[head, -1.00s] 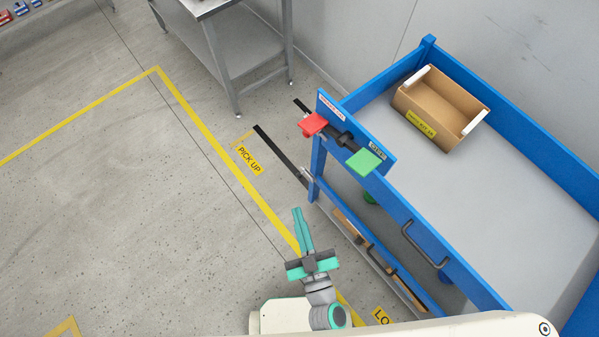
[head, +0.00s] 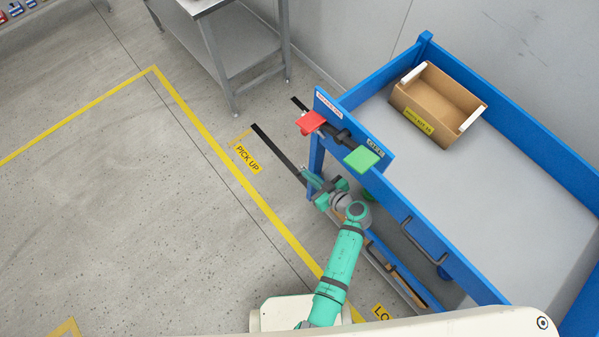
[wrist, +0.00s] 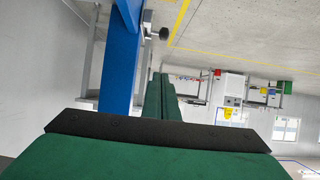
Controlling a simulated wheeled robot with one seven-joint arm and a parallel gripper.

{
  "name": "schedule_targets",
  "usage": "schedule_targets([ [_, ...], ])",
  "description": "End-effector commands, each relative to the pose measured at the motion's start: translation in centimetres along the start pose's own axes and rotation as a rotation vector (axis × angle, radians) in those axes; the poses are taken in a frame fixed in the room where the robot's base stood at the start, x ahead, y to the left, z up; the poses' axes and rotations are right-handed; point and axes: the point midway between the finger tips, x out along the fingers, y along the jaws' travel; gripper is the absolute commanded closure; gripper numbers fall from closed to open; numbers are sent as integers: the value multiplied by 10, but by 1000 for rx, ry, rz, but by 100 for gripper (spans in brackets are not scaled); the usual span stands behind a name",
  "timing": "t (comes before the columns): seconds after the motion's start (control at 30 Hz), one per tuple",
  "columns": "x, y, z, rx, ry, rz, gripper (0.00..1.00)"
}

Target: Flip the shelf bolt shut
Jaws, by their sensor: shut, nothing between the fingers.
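The blue cart (head: 470,285) stands on the right in the head view. In the wrist view, a small metal bolt fitting (wrist: 150,24) with a dark round knob (wrist: 163,33) sits beside the cart's blue post (wrist: 119,70). I take this for the shelf bolt; whether it is open or shut I cannot tell. My gripper (head: 306,174) is beside the cart's near left post, below the top tray, and covers that spot in the head view. Its green fingers (wrist: 158,97) are together and empty, pointing ahead just right of the post, apart from the knob.
A red paddle (head: 311,122) and a green paddle (head: 362,158) stick out from the cart's end panel above my gripper. A cardboard box (head: 437,103) is in the top tray. A long black bar (head: 275,149) extends left of the cart.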

Motion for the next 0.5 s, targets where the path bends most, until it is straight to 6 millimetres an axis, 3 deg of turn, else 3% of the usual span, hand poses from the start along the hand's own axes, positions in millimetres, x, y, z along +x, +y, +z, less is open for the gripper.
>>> schedule_targets([
  [0.17, 16, 0, 0, 2, -1, -2, 100],
  [0.5, 78, -1, -1, 1, -1, -3, 100],
])
